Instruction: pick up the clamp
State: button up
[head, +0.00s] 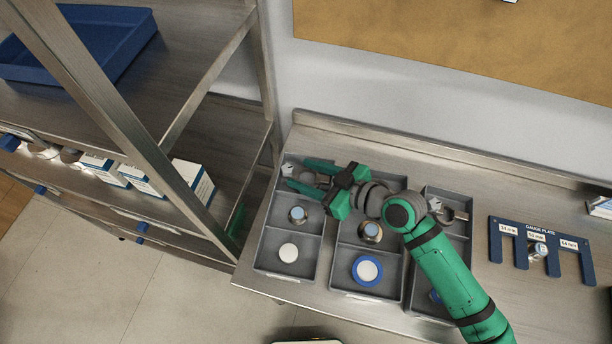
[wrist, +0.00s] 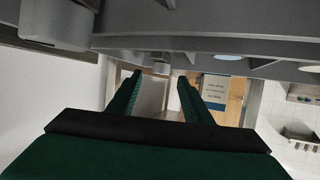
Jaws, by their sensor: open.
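My gripper (head: 299,174) is open over the back compartment of the left grey tray (head: 267,262), its fingers pointing left. In the wrist view its two green fingers (wrist: 158,85) stand apart with nothing clearly held between them. A small greyish metal piece (head: 322,180) shows between the fingers in the head view, partly hidden; I cannot tell if it is the clamp. A pale block (head: 288,170) sits at the fingertips. A curved metal piece that looks like a clamp (head: 449,214) lies in the back compartment of the right tray (head: 462,193), partly behind my arm.
The left tray also holds a capped metal fitting (head: 297,214) and a white disc (head: 288,252). The middle tray holds another fitting (head: 371,231) and a blue-ringed disc (head: 367,270). A blue gauge plate (head: 508,227) lies right. A metal shelf rack (head: 185,120) stands close on the left.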

aim_at(292, 171)
jog(key=x, duration=0.3)
jog(key=shift+w+a+f, duration=0.1)
jog(key=shift+a+f, duration=0.1)
jog(key=shift+a, duration=0.05)
jog(key=shift+d, duration=0.1)
grip_shut()
jog(key=shift+r, duration=0.1)
